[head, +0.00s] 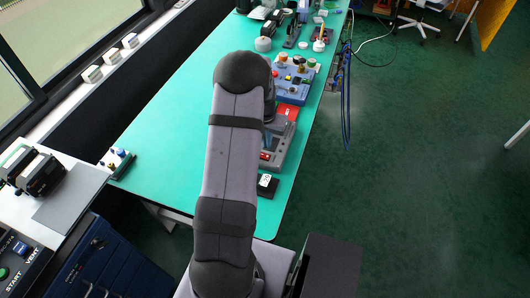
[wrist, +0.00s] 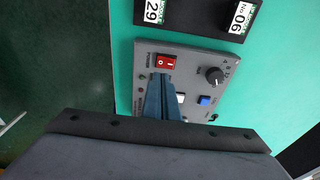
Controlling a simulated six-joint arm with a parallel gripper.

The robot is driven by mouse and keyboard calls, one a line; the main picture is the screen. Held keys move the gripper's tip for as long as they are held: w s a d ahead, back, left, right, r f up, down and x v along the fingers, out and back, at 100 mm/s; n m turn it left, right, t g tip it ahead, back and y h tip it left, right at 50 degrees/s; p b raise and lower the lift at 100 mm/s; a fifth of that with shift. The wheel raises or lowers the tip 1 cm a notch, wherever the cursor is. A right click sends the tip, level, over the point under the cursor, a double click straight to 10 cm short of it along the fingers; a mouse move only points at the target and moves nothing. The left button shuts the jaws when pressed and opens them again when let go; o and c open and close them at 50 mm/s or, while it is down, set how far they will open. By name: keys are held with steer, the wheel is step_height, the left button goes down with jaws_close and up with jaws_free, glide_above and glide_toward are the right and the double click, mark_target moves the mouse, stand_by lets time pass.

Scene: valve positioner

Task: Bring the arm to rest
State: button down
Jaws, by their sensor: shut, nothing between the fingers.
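My arm (head: 232,160) rises from the bottom of the head view and reaches over the green table. Its far end bends down behind the upper link, so the fingers are hidden there. In the wrist view my gripper (wrist: 163,80) shows as two blue-grey fingers held together, with nothing between them. The fingers appear in front of a grey control panel (wrist: 190,66), their tips just below its red rocker switch (wrist: 166,62). I cannot tell whether they touch the panel. A black knob (wrist: 215,76) and a blue button (wrist: 204,100) sit right of the fingers.
The green table (head: 170,120) has clear room left of my arm. A blue box with knobs (head: 296,78) and several small items stand along its right side. Dark number blocks (wrist: 240,12) lie beyond the panel. A window ledge (head: 105,80) runs along the left.

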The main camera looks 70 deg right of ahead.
steer(key=shift+r+p, duration=0.3)
steer(key=shift+r, duration=0.4)
steer(key=a+f+y, duration=0.1)
steer(key=a, duration=0.2)
steer(key=s+a+f+n+y, duration=0.1)
steer(key=a, duration=0.2)
steer(key=a+f, duration=0.1)
steer(key=a, duration=0.2)
steer(key=shift+s+a+f+n+y, duration=0.15)
steer(key=shift+s+f+n+y, duration=0.05)
steer(key=shift+s+n+y, duration=0.2)
steer(key=a+r+n+y, duration=0.1)
steer(key=a+y, duration=0.1)
steer(key=a, duration=0.8)
steer(key=w+a+r+n+h, duration=0.1)
steer(key=w+a+r+n, duration=0.3)
steer(key=a, duration=0.5)
steer(key=w+a+r+n+h, duration=0.1)
steer(key=w+a+r+n, duration=0.4)
steer(key=a, duration=0.5)
steer(key=w+a+r+n+h, duration=0.1)
steer(key=w+a+r+n, duration=0.3)
steer(key=a, duration=0.6)
steer(key=shift+w+a+r+n, duration=0.15)
steer(key=shift+w+r+n, duration=0.25)
steer(key=shift+w+n, duration=0.6)
